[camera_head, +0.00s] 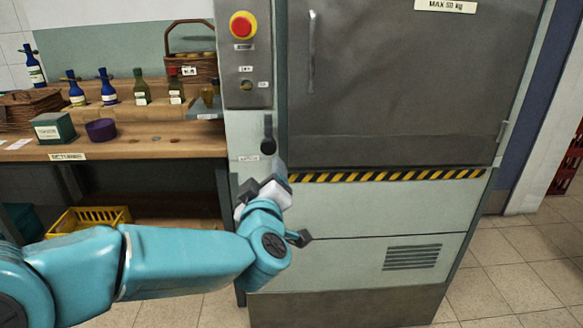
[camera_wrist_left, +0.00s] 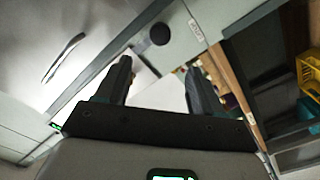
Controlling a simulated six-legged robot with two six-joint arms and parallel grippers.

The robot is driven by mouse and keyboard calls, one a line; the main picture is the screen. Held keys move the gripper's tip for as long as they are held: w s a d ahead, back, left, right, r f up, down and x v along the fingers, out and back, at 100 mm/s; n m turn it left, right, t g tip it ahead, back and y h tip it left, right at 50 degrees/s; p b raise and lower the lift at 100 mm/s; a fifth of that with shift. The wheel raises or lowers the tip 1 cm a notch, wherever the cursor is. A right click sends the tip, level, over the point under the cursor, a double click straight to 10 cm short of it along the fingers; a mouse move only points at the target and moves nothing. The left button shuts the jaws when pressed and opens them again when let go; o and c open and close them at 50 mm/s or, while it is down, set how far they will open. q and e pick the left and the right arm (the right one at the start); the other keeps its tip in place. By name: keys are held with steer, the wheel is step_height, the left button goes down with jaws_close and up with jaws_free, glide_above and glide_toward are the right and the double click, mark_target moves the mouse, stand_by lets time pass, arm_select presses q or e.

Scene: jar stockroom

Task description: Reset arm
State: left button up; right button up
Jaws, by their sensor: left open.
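My left arm (camera_head: 185,262) is teal and reaches in from the left in the head view. Its gripper (camera_head: 262,188) is in front of the left edge of the large machine, just below a dark round hole or knob (camera_head: 268,147). In the left wrist view the two dark fingers (camera_wrist_left: 157,78) are spread apart. A pale surface shows between them, and I see no object held. The dark round part (camera_wrist_left: 158,33) shows beyond the fingers. The head view does not show whether the fingers touch the machine. My right gripper is not in view.
The machine (camera_head: 365,225) has a grey door (camera_head: 390,85) and a red button (camera_head: 243,25). A wooden counter (camera_head: 165,148) with bottles and a basket stands at left, with a yellow crate (camera_head: 90,219) beneath.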

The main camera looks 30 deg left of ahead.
arm_select(q)
steer(key=d+f+m+g+h, duration=0.2)
steer(key=d+f+m+h, duration=0.1)
steer(key=f, duration=1.3)
steer(key=d+f+m+g+h, duration=0.2)
steer(key=f+m+g, duration=0.1)
steer(key=f, duration=1.2)
steer(key=s+d+f+m+g+h, duration=0.4)
steer(key=s+f, duration=0.3)
steer(key=f, duration=0.4)
steer(key=s+d+f+m+g+h, duration=0.1)
steer(key=s+d+f+g+h, duration=0.2)
steer(key=s+d, duration=0.4)
steer(key=s+d+f+m+g+h, duration=0.25)
steer(key=s+d+f, duration=0.2)
steer(key=s, duration=0.55)
step_height(320, 180, up, 21)
steer(key=p, duration=2.1)
steer(key=shift+n+y, duration=0.45)
